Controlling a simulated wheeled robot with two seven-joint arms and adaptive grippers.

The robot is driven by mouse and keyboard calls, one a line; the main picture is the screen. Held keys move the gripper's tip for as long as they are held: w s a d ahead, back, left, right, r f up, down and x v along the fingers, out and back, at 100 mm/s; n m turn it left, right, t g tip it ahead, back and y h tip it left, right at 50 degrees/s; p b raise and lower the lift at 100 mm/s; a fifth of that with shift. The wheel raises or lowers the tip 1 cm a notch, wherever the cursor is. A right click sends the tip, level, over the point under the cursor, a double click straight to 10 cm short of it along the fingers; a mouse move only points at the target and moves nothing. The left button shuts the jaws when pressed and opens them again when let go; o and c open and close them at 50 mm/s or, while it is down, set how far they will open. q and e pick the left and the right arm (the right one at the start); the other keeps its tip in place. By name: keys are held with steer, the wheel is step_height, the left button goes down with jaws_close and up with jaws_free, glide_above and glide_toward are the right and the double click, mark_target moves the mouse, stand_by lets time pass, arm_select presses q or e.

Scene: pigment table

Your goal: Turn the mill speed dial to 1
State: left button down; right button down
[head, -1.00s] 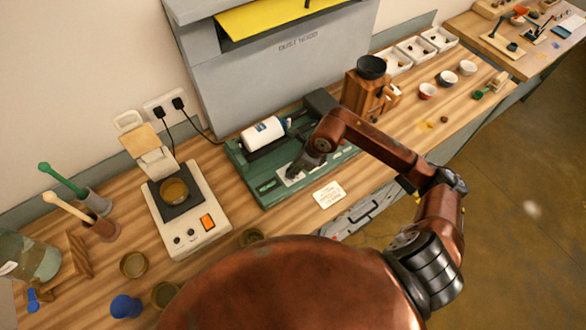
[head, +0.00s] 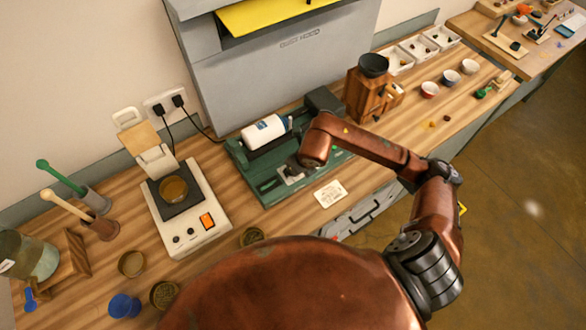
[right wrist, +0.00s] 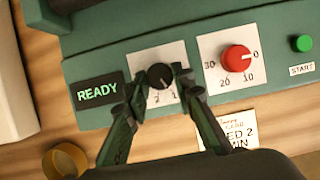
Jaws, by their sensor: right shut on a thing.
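The mill is a green machine (head: 262,193) with a white jar (head: 264,132) lying on it. In the right wrist view its front panel has a small black dial (right wrist: 160,75) on a white plate, with a 2 and a 1 readable below it. My right gripper (right wrist: 165,88) has its two fingers on either side of the black dial and is shut on it. The fingers cover part of the scale, and I cannot tell which number the dial points to. In the head view my right arm hides most of the panel. My left gripper is not in view.
A red dial (right wrist: 237,58) marked 0 to 30 and a green START button (right wrist: 303,43) sit right of the black dial. A lit READY display (right wrist: 97,91) is on its left. A card (head: 330,194) lies before the mill. A scale (head: 187,215) stands left.

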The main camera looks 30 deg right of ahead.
stand_by(0.4)
steer(key=c, duration=1.7)
jaws_free()
steer(key=shift+o, duration=0.2)
steer(key=shift+r, duration=0.1)
steer(key=v, duration=1.1)
steer(key=shift+s+r, duration=0.2)
steer(key=shift+r, duration=0.15)
